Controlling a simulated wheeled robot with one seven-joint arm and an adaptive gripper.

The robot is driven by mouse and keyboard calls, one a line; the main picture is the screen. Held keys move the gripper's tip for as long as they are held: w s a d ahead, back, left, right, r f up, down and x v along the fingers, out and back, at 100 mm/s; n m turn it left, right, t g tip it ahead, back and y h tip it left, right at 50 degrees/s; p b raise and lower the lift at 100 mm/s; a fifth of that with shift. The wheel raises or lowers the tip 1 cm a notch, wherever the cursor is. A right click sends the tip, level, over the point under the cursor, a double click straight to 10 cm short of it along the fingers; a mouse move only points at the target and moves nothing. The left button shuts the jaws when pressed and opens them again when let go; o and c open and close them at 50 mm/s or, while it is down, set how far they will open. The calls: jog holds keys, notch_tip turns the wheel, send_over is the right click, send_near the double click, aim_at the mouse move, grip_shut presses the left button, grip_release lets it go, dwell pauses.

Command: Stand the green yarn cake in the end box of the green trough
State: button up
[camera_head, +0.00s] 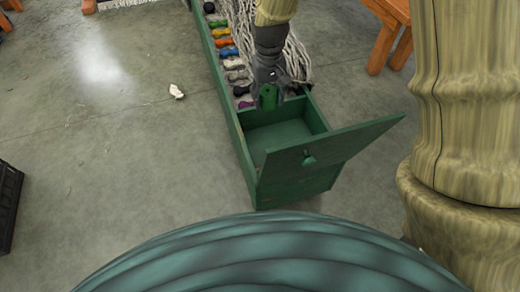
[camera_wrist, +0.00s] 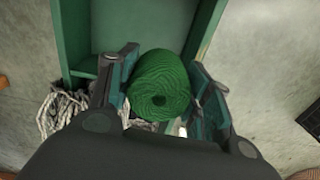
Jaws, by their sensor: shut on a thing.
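The green yarn cake (camera_wrist: 160,85) is held between the two fingers of my gripper (camera_wrist: 160,88), which is shut on it. In the head view the green yarn cake (camera_head: 269,97) shows below my gripper (camera_head: 268,90), above the inner divider of the green trough (camera_head: 236,125). The end box (camera_head: 282,133) of the trough is empty, and its floor is bare. The wrist view also shows the end box (camera_wrist: 140,25) beyond the cake. Whether the cake touches the divider cannot be told.
A hinged green flap (camera_head: 330,145) with a knob stands open at the trough's near end. Coloured skeins (camera_head: 222,42) and grey loose yarn (camera_head: 298,62) fill the trough behind the divider. A wooden stool (camera_head: 390,30) stands right. The concrete floor left is mostly clear.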

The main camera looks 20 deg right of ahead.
jog(key=shift+w+a+f, duration=0.25)
jog(key=shift+w+f, duration=0.1)
jog(key=shift+f, duration=0.25)
jog(key=shift+w+a+f, duration=0.25)
jog(key=shift+w+f, duration=0.05)
jog(key=shift+f, duration=0.25)
jog(key=shift+n, duration=0.3)
jog(key=shift+w+d+f+b, duration=0.15)
jog(key=shift+w+f+b, duration=0.3)
jog(key=shift+f, duration=3.1)
jog(key=shift+w+d+f+b, duration=0.1)
jog(key=shift+w+f+b, duration=0.35)
jog(key=shift+f, duration=3.1)
jog(key=shift+w+d+f+b, duration=0.2)
jog(key=shift+w+f, duration=0.45)
jog(key=shift+f, duration=2.9)
jog(key=shift+f, duration=0.1)
jog(key=o, duration=1)
notch_tip(320, 180, up, 12)
jog(key=p, duration=0.5)
jog(key=shift+p, duration=0.3)
